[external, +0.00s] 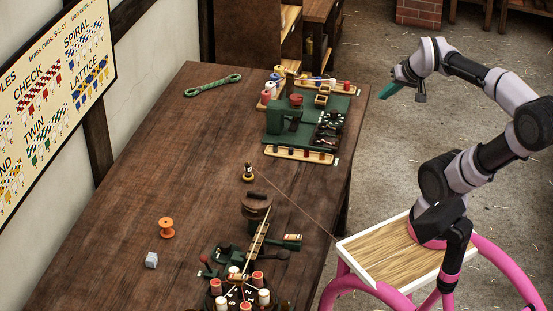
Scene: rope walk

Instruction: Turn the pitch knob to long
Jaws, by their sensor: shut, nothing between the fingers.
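A green machine (285,120) stands near the table's far right edge. A small dark dial with pale marks (334,118) sits on its right part, with other dark fittings just below it. The labels are too small to read, so I cannot tell which part is the pitch knob or where it points. My gripper (386,92) is in the air to the right of the machine, past the table edge. It is shut, empty and apart from the machine, with its teal part toward the table.
Wooden racks with spools (299,154) flank the green machine. The table's left middle is clear.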

